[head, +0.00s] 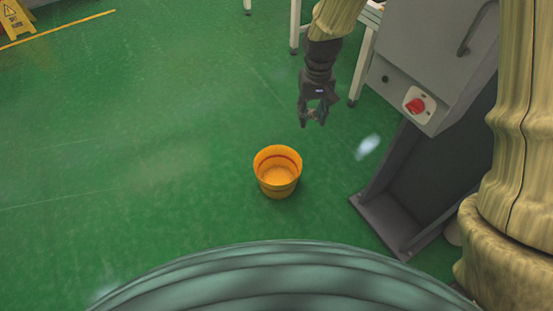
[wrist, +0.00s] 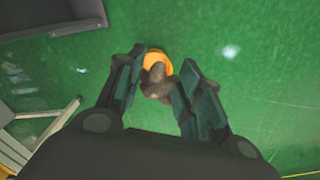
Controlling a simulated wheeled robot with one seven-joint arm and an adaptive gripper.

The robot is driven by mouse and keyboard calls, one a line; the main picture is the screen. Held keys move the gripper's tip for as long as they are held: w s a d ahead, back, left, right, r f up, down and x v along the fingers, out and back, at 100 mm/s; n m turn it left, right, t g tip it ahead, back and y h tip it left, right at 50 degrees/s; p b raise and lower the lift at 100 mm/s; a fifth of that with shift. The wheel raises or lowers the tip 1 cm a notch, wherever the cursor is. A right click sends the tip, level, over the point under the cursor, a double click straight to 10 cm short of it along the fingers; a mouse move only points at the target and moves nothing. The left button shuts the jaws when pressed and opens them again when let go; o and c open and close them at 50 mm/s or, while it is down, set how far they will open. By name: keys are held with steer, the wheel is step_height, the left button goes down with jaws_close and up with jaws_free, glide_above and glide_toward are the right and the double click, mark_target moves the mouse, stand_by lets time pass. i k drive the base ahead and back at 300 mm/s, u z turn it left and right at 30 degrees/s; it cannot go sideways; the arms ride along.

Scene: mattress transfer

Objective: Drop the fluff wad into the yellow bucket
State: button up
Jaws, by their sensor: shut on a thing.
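The yellow bucket (head: 278,188) stands upright on the green floor in the middle of the head view. Its open top faces up and no wad shows inside. My gripper (head: 313,121) points down, above and to the right of the bucket in the head view. In the wrist view its fingers (wrist: 162,72) are closed on the grey-brown fluff wad (wrist: 156,82). The wad is only a small brownish patch between the fingers in the head view. Behind the wad, the bucket (wrist: 155,57) shows in the wrist view, partly hidden by wad and fingers.
A grey machine cabinet (head: 428,60) with a red switch (head: 416,105) stands at the right on a dark base. Pale table legs (head: 364,65) are behind my gripper. A yellow warning sign (head: 14,18) stands far left. The floor left of the bucket is clear.

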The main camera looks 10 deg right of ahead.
mark_target(281, 182)
steer(key=i, duration=0.85)
steer(key=u, duration=0.15)
